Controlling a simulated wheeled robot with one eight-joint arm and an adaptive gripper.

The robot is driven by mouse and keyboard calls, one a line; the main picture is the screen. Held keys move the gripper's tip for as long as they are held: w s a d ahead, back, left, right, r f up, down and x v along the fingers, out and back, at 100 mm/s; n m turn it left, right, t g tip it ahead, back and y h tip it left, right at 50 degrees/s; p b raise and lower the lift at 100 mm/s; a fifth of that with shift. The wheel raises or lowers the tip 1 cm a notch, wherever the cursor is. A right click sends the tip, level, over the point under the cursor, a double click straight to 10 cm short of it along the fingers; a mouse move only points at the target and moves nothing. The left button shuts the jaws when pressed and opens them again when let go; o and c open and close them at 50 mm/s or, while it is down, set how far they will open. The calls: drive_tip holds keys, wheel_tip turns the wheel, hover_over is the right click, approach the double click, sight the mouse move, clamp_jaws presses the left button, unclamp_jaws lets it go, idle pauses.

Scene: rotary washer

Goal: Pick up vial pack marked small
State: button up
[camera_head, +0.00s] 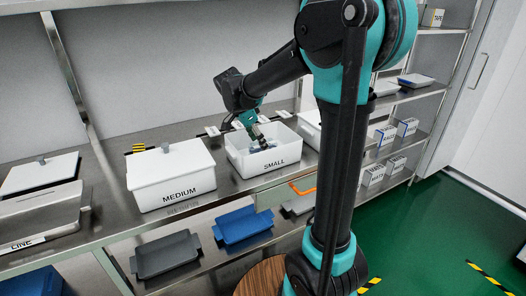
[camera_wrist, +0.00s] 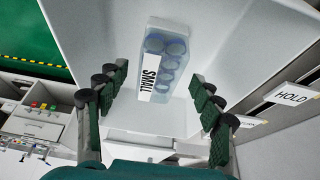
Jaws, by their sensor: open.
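The vial pack marked small (camera_wrist: 164,66) is a clear bluish box with round vial ends and a white SMALL label. It lies inside the white open bin marked SMALL (camera_head: 280,164). In the wrist view it sits between and beyond the fingertips of my gripper (camera_wrist: 158,97), with a gap on both sides. My gripper is open and empty, pointing down into the bin, as the head view (camera_head: 262,147) also shows. In the head view the pack is mostly hidden by the gripper and the bin wall.
A lidded white bin marked MEDIUM (camera_head: 172,177) stands left of the SMALL bin on the steel counter. The bin walls rise close around my gripper. Blue (camera_head: 243,226) and grey (camera_head: 166,256) trays lie on the shelf below. A HOLD sign (camera_wrist: 292,96) shows at the wrist view's right.

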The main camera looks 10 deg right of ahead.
drive_tip(key=shift+x, duration=2.3)
drive_tip(key=shift+d, duration=0.1)
drive_tip(key=c, duration=1.3)
drive_tip(key=shift+r, duration=0.1)
